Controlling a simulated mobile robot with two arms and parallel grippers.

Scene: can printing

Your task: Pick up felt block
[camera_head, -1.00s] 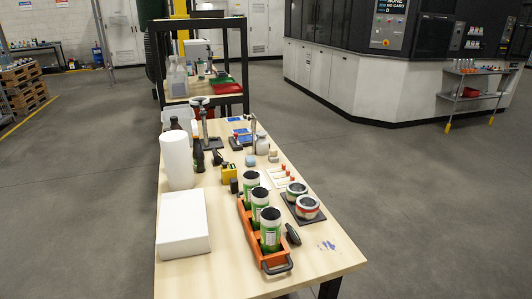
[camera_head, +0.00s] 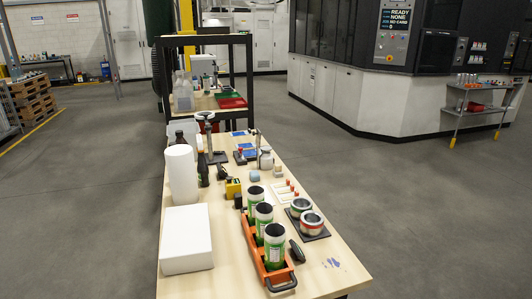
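Small blocks stand in the middle of the wooden table (camera_head: 225,272). One is a light blue-grey block (camera_head: 254,176), and a beige block (camera_head: 277,171) stands just right of it. A dark block (camera_head: 238,201) stands nearer, beside the yellow device (camera_head: 233,188). They are too small for me to tell for sure which is felt; the blue-grey one looks most like it. Neither of my grippers is in view, and nothing holds these blocks.
A white box (camera_head: 187,240) and a white roll (camera_head: 181,175) take the table's left side. An orange carrier (camera_head: 251,241) with green cans stands in front. Round tins (camera_head: 312,223) sit on a dark pad at right. Open floor (camera_head: 430,220) lies right of the table.

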